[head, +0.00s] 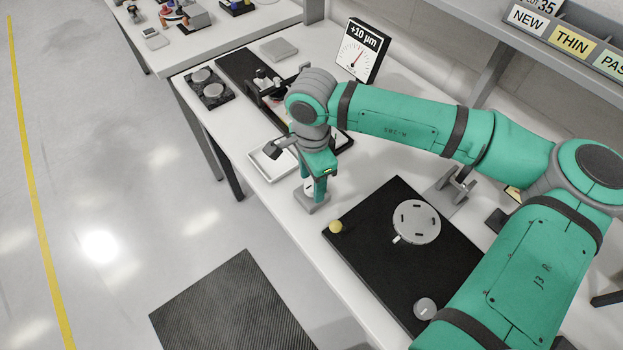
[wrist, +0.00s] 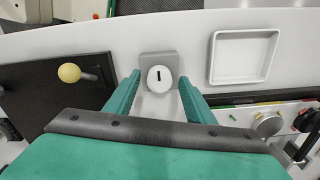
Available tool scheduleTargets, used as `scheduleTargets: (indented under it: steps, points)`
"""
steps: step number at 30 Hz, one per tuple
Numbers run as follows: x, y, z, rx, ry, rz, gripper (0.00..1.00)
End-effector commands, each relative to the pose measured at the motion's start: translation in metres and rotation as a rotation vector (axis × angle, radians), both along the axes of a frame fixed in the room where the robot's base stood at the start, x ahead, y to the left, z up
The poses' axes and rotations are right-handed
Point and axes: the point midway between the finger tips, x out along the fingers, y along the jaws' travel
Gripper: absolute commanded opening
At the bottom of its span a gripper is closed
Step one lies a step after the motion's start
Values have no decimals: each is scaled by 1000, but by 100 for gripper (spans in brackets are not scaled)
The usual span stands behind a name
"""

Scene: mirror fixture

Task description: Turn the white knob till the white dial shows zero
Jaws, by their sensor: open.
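The white knob (wrist: 160,78) is a round cap with a dark slot, set on a small grey block (wrist: 158,58). In the head view the knob (head: 308,187) is mostly hidden by my fingers. My gripper (wrist: 160,80) is open, with one green finger on each side of the knob in the wrist view; gaps show between fingers and knob. In the head view my gripper (head: 318,190) points down at the block. The white dial (head: 358,57) stands at the back in a black frame reading +10 µm.
A white tray (wrist: 213,60) lies right of the knob in the wrist view. A black plate (head: 365,245) with a yellow ball handle (head: 336,227) and a silver disc (head: 416,222) lies on the near side. A black fixture (head: 240,70) stands farther back.

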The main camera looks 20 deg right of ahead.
Motion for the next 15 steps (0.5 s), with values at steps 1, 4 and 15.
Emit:
scheduleTargets:
  steps: [1,4,15]
  points:
    - [0,0,0,0,0,0,49]
    - [0,-1,0,0,0,-1,49]
    - [0,2,0,1,1,2,8]
